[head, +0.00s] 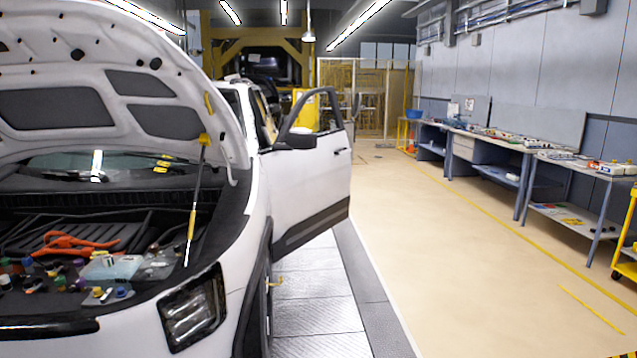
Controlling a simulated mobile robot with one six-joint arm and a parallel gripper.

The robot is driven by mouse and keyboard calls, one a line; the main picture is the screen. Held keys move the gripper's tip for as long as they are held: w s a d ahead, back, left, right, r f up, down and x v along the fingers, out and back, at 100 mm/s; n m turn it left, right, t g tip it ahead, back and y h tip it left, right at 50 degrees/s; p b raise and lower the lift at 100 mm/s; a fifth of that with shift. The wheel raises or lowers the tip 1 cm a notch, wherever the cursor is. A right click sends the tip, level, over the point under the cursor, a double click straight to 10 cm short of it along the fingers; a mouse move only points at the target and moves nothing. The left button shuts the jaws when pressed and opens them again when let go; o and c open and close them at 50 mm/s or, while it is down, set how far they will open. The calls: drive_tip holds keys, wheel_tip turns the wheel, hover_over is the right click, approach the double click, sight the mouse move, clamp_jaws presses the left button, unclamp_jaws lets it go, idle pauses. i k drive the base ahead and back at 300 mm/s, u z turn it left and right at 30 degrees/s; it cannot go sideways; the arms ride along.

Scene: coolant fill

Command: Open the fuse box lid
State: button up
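I look along a white car with its hood (110,90) raised and its engine bay (100,225) open at the left. I cannot clearly pick out a fuse box or its lid. A small pale, see-through box (112,267) sits in the front of the bay, and I cannot tell if it is the fuse box. A clear, shiny item (158,263) is to its right. An orange forked item (72,243) lies behind the pale box. Several small coloured caps or parts (60,275) are around it. My gripper is not in view.
A prop rod (192,222) stands at the bay's right side. The front car door (300,185) is wide open and juts right. Workbenches (505,150) with items line the right wall, with a yellow cart (630,235) nearby. The floor (450,260) between is clear.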

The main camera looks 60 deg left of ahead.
sight(153, 269)
drive_tip(key=z, duration=0.05)
drive_tip(key=k, duration=0.1)
drive_tip(key=u, duration=2.7)
drive_tip(key=i, duration=1.55)
drive_tip(key=u, duration=0.2)
